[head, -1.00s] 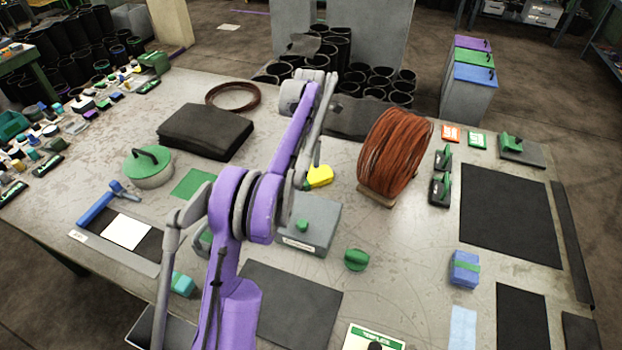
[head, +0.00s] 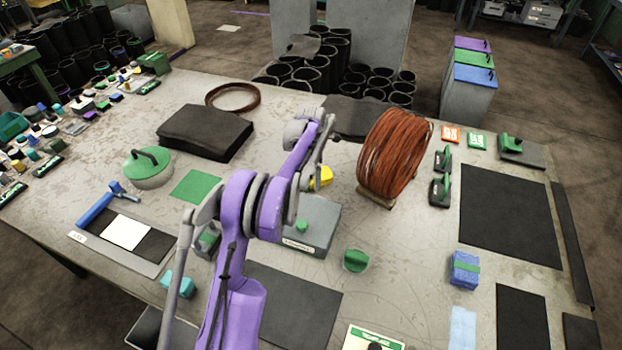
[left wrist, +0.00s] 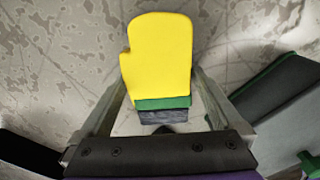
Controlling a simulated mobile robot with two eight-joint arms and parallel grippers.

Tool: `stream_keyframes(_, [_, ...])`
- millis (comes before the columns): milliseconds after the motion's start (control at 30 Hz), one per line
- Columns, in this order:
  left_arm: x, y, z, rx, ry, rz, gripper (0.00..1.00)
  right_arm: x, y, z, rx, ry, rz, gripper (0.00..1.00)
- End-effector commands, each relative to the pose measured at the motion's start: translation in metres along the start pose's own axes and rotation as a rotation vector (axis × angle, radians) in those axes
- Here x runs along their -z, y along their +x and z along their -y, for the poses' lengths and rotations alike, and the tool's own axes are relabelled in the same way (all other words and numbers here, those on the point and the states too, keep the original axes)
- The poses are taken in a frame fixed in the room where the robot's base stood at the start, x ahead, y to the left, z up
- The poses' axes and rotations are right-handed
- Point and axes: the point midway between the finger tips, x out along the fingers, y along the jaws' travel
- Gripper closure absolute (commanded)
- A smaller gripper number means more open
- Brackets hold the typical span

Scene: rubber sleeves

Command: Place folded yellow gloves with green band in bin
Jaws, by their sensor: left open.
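The folded yellow gloves (left wrist: 158,58) with a green band (left wrist: 162,103) and a dark cuff end lie on the worn table in the left wrist view. In the head view only part of the yellow gloves (head: 322,177) shows behind my left arm. My left gripper (left wrist: 160,92) is open, with one finger on each side of the gloves' banded end. I cannot tell whether the fingers touch them. In the head view the left gripper is mostly hidden by its arm. Three grey bins stand beyond the table, with a blue lid (head: 475,74), a green lid and a purple lid.
A grey box with a green knob (head: 318,238) stands just in front of the gloves. A copper wire spool (head: 395,152) stands to their right. A black folded pad (head: 205,132) and a green-lidded round pot (head: 148,168) are at left. Dark mats (head: 510,215) lie at right.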

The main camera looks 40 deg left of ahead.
Motion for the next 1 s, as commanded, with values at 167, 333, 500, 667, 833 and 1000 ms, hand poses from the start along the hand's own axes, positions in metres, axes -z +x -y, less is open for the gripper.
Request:
stream_keyframes(167, [0.000, 0.000, 0.000, 0.000, 0.000, 0.000, 0.14, 0.000, 0.000, 0.000, 0.000, 0.000, 0.000, 0.00])
stream_keyframes(333, [0.000, -0.001, 0.000, 0.000, 0.001, 0.000, 0.45, 0.000, 0.000, 0.000, 0.000, 0.000, 0.000, 0.00])
stream_keyframes(500, [0.000, -0.001, 0.000, 0.000, 0.001, 0.000, 0.71, 0.000, 0.000, 0.000, 0.000, 0.000, 0.000, 0.00])
stream_keyframes(667, [0.000, -0.001, 0.000, 0.000, 0.001, 0.000, 0.71, 0.000, 0.000, 0.000, 0.000, 0.000, 0.000, 0.00])
stream_keyframes(833, [0.000, -0.013, 0.000, 0.000, 0.000, 0.000, 0.71, 0.000, 0.000, 0.000, 0.000, 0.000, 0.000, 0.00])
stream_keyframes(1000, [0.000, -0.047, 0.000, 0.000, 0.000, 0.000, 0.71, 0.001, -0.001, 0.000, 0.000, 0.000, -0.001, 0.00])
